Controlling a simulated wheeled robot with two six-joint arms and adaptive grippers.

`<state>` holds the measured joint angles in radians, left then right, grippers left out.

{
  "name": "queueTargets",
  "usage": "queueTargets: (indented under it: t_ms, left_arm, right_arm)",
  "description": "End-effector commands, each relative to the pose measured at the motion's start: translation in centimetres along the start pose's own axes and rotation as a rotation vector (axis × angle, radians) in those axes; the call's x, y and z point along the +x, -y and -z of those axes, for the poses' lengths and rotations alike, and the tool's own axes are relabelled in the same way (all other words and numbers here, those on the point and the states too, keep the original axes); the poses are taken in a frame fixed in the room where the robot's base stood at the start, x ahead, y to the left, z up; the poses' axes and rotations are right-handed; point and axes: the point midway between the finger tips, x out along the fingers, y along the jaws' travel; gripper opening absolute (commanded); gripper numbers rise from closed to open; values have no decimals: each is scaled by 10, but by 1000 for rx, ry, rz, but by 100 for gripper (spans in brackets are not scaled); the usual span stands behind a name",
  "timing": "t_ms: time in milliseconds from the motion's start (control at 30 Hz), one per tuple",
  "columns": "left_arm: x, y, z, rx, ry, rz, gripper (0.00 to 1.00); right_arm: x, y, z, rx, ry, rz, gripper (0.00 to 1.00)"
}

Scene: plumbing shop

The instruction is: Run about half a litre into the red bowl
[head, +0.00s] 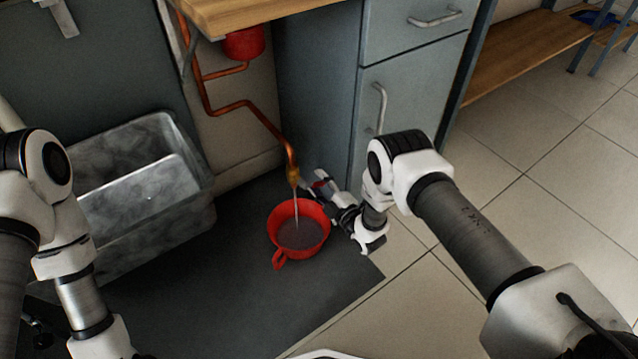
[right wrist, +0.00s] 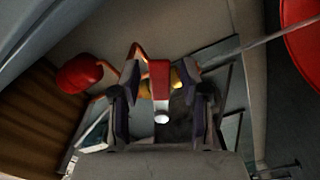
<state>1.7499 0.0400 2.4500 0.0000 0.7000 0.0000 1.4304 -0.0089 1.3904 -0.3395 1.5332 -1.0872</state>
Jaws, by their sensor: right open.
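The red bowl (head: 273,226) stands on the dark mat with its handle toward the front. A thin stream of water (head: 296,208) falls from the brass tap (head: 293,176) into it, and some water covers its bottom; I cannot read the amount. In the right wrist view the bowl's edge (right wrist: 302,42) shows at the right. The tap's red lever (right wrist: 159,72) lies between the fingers of my right gripper (right wrist: 160,92), which is open around it. In the head view this gripper (head: 322,186) is beside the tap. My left gripper is out of view.
A grey metal tub (head: 140,190) stands left of the bowl. A copper pipe (head: 250,103) runs down from a red fitting (head: 243,43) under the bench. A blue-grey cabinet (head: 400,90) is behind my right arm. The dark mat (head: 240,300) is clear in front of the bowl.

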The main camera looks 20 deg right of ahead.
Motion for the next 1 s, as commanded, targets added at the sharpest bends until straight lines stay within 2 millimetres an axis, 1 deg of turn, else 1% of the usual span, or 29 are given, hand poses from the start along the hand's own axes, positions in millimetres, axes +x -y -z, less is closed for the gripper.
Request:
queueTargets:
  t_ms: [67,167,267,400,500,600,700,1000]
  left_arm:
    - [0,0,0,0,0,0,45]
    - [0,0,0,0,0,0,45]
    - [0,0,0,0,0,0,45]
    - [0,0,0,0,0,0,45]
    - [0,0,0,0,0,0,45]
    - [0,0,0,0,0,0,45]
    - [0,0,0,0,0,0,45]
    - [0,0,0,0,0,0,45]
  right_arm:
    - [-4,0,0,1,1,2,45]
    - [-19,1,-1,1,3,3,45]
    - [-42,1,-1,2,4,3,45]
    - [-80,1,-1,2,4,3,45]
    - [-101,1,-1,2,2,2,45]
    - [-114,0,-1,1,2,1,45]
    - [-119,0,0,1,0,0,45]
    - [-119,0,0,0,-1,0,45]
